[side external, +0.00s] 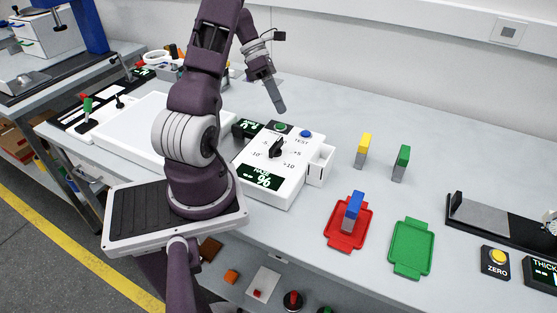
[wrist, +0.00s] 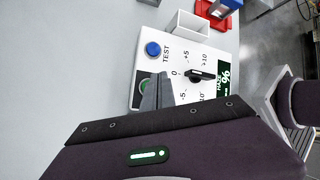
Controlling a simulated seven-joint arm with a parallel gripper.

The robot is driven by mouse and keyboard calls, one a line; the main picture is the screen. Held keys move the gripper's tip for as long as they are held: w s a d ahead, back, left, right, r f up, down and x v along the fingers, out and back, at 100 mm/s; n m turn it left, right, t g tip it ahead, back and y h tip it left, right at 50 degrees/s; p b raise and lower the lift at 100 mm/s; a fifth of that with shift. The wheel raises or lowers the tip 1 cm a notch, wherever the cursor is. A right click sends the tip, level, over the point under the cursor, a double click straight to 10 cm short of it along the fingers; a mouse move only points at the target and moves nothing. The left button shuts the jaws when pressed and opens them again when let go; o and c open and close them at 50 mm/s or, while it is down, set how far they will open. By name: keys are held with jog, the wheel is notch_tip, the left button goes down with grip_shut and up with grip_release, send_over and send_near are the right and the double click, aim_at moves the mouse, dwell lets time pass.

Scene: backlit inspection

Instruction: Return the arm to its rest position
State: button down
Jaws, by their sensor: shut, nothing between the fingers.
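My gripper (side external: 279,106) is shut and empty, pointing down above the bench behind the white haze tester (side external: 247,191). In the wrist view its closed fingers (wrist: 157,92) overlap the tester's edge, partly covering a green button (wrist: 146,86). The tester carries a black knob (side external: 278,148), a blue TEST button (side external: 306,133) and a lit percent display (side external: 263,177). A small white open holder (side external: 320,165) adjoins its right side. My arm rises from its base at the left of the side view.
A blue-topped block (side external: 353,211) stands on the red tray (side external: 332,236). The green tray (side external: 410,248) is empty. Yellow-topped (side external: 362,150) and green-topped (side external: 401,163) blocks stand behind. A thickness gauge (side external: 490,220) is at right. A white panel (side external: 130,128) lies left.

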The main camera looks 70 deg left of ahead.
jog(key=shift+r, duration=1.45)
jog(key=w+d+r+m+g+y, duration=0.1)
jog(key=d+r+m, duration=0.45)
jog(key=d, duration=0.25)
jog(key=w+d+r+m+g+y, duration=0.1)
jog(key=d+r+m, duration=0.4)
jog(key=d+m, duration=0.25)
jog(key=s+d+r+m+t+y, duration=0.1)
jog(key=s+d+m+t+y, duration=0.1)
jog(key=s+d+m, duration=0.3)
jog(key=s+d+r+m+t+y, duration=0.2)
jog(key=s+d+m, duration=0.4)
jog(key=m, duration=0.8)
jog(key=d, duration=0.3)
jog(key=shift+d+r+y, duration=0.15)
jog(key=shift+r+y, duration=0.05)
jog(key=shift+y, duration=0.2)
jog(key=shift+w, duration=0.1)
